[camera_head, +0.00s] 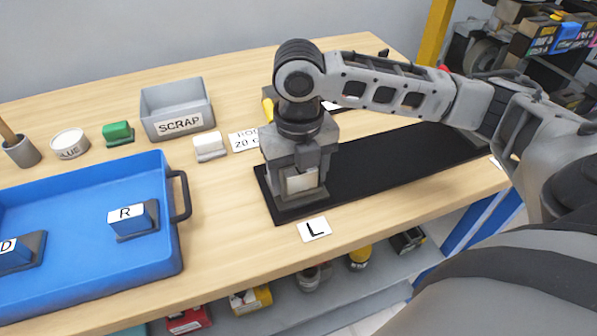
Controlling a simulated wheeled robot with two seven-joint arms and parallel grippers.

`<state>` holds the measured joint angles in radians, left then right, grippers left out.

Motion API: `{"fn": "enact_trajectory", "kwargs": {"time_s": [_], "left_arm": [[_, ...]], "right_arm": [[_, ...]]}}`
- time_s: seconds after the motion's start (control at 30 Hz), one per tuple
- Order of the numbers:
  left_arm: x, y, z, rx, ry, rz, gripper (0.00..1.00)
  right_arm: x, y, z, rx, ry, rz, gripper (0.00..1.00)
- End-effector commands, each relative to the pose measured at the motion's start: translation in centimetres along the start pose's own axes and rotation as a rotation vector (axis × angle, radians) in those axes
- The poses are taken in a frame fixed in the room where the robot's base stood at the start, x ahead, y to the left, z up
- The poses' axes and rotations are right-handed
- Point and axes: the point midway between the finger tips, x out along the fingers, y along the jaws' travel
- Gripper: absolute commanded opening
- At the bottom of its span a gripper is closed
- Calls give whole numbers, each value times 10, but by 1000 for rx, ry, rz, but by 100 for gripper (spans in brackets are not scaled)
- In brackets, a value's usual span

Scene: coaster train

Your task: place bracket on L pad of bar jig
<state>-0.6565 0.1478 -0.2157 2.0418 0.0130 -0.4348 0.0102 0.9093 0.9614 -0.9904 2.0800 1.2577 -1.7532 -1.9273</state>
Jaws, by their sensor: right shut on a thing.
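The bar jig (395,165) is a long black bar lying across the right half of the table. A white card marked L (314,229) lies in front of its left end. My right gripper (300,188) points down over that left end and is shut on the bracket (302,180). Only a pale face of the bracket shows between the fingers; the rest is hidden. The gripper covers the L pad, so I cannot tell whether the bracket touches it. My left gripper is out of view.
Behind are a grey SCRAP bin (178,106), a green piece (118,133), a white piece (210,146), a glue pot (70,143) and a brush cup (22,152).

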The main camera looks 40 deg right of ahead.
Motion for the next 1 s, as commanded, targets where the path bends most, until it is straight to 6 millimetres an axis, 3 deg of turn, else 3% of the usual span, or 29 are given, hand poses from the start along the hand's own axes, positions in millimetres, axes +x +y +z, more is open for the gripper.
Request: {"fn": "enact_trajectory", "kwargs": {"time_s": [0.17,0.2,0.27,0.67,1.0], "left_arm": [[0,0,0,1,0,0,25],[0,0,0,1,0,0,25],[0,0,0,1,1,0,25],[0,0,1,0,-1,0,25],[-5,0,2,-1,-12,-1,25]], "right_arm": [[2,0,0,0,-1,1,28],[3,0,0,0,1,0,71],[3,0,0,0,1,0,87],[-6,0,0,0,-2,1,87],[-75,1,1,0,-4,3,87]]}}
